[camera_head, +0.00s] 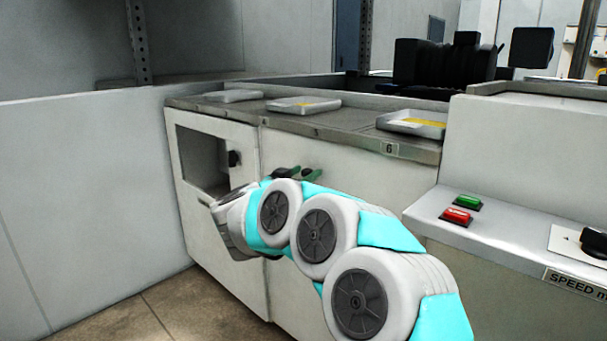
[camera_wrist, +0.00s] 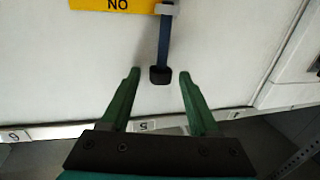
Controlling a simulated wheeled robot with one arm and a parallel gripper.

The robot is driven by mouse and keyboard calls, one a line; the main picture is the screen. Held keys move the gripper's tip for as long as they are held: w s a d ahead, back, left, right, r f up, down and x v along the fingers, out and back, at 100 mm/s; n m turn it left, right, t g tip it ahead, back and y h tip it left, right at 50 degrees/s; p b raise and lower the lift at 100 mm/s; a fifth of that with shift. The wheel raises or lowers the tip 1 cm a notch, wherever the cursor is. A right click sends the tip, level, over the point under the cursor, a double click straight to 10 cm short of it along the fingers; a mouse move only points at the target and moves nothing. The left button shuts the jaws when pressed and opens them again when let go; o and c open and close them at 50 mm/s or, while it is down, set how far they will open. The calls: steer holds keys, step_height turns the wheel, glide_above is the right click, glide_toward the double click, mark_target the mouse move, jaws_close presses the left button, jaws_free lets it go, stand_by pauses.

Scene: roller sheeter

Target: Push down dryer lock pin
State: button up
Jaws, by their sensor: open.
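In the wrist view, a dark blue pin (camera_wrist: 165,38) with a black end knob (camera_wrist: 160,76) runs along a white panel (camera_wrist: 60,60) through a small pale bracket (camera_wrist: 166,9). My gripper (camera_wrist: 159,74) is open, with one green finger on each side of the knob and visible gaps to both. I cannot tell how close the fingertips are to the panel. In the head view, my gripper (camera_head: 299,171) is at the front of the white cabinet (camera_head: 345,190), below its counter edge. I cannot make out the pin there.
A yellow sign (camera_wrist: 105,4) is beside the pin. The cabinet has a recessed opening (camera_head: 200,165) at left. The counter holds shallow trays (camera_head: 304,105). A green button (camera_head: 467,201) and a red button (camera_head: 457,215) are on the right ledge. Some floor (camera_head: 165,315) is clear at lower left.

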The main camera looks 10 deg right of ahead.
jaws_close()
stand_by(0.5)
stand_by(0.9)
